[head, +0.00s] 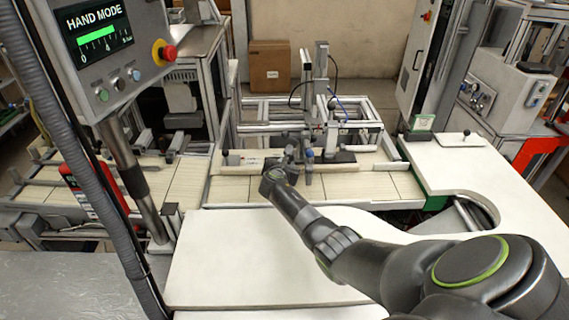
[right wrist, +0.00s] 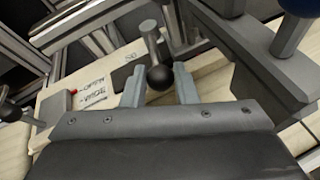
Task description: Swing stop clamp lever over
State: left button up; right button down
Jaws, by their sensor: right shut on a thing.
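The clamp lever shows in the right wrist view as a grey metal rod ending in a black ball knob (right wrist: 160,77). My right gripper (right wrist: 158,86) is shut on the knob, one grey finger on each side of it. The rod rises away from the fingers towards the top of the picture, above a pale plate (right wrist: 112,75) with a small printed label. In the head view my right gripper (head: 289,158) is at the middle of the pale-topped station, and the lever is too small to make out there. My left gripper is not in view.
A second black knob (right wrist: 10,111) stands at the left of the right wrist view. A dark block (right wrist: 250,50) and a blue-topped post are close on the right. An aluminium frame (head: 355,105) stands behind the gripper. A white worktop (head: 250,265) in front is clear.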

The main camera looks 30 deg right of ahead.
jog(key=shift+s+d, duration=0.1)
jog(key=shift+d, duration=0.1)
jog(key=c, duration=1.1)
grip_release()
jog(key=shift+d+f, duration=0.1)
jog(key=shift+c, duration=0.2)
jog(key=shift+s+a+r, duration=0.25)
jog(key=shift+a, duration=0.35)
jog(key=v, duration=1.6)
jog(key=shift+s, duration=0.2)
jog(key=shift+d, duration=0.15)
